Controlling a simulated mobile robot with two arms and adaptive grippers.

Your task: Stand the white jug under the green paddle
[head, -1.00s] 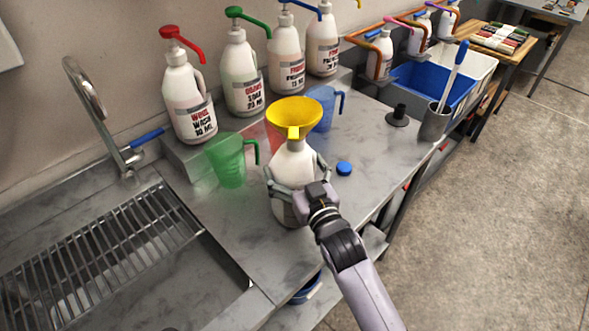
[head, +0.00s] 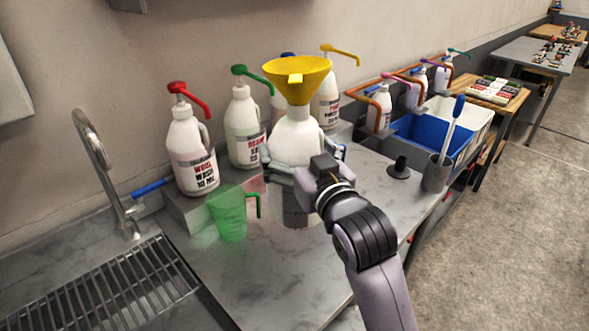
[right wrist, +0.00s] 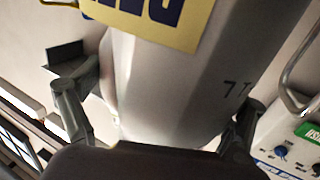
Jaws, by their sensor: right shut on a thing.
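The white jug (head: 296,138) is upright in my right gripper (head: 304,162), with a yellow funnel (head: 298,78) in its mouth. The gripper's fingers are shut around the jug's body and it appears held above the counter; its underside is not clear. In the right wrist view the jug (right wrist: 180,85) fills the middle, with a yellow label and a finger on each side. The green paddle (head: 252,76) tops a white pump bottle (head: 243,128) on the back ledge, left of and behind the jug. My left gripper is not in view.
A translucent green measuring jug (head: 230,215) stands on the counter in front of the ledge. A red-topped pump bottle (head: 192,150) is left of the green one. A sink grate (head: 110,300) lies at left. A grey holder (head: 436,173) with a brush stands at right.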

